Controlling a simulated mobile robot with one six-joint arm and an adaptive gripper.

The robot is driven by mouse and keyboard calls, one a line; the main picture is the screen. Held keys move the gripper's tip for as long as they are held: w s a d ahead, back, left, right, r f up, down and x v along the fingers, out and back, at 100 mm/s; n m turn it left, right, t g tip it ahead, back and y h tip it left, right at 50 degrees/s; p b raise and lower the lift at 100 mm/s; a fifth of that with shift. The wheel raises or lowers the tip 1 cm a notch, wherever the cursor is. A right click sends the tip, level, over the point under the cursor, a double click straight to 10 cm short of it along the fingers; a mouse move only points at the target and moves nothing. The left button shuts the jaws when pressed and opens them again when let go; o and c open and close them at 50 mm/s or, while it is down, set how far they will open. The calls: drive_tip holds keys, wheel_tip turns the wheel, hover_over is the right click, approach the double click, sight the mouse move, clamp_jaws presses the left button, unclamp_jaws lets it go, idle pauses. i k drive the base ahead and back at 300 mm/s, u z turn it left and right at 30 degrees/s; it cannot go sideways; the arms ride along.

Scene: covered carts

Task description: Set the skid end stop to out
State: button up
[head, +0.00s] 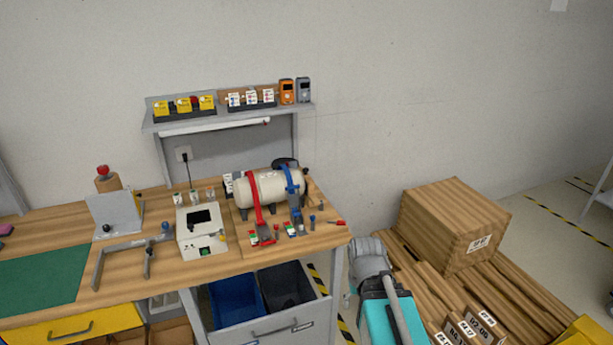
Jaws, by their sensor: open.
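A cream cylindrical tank (272,189) lies on its side at the right end of the wooden bench, with a red strap (254,204) and a blue strap (291,183) over it. Small red, blue and dark fittings with labels stand in front of it. I cannot tell for sure which small part is the skid end stop, or its setting. My arm's grey and teal links show at the lower right, beside the bench end. My gripper's fingertips cannot be made out in this view.
A white box device (201,244) and a grey metal bracket (117,212) stand left of the tank. A shelf (230,118) holds yellow and white labelled items above. Blue (236,298) and black (285,287) bins sit below.

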sight(310, 199)
drive_tip(key=k, duration=0.65)
drive_tip(key=u, duration=0.35)
drive_tip(key=i, duration=1.9)
drive_tip(key=z, duration=0.35)
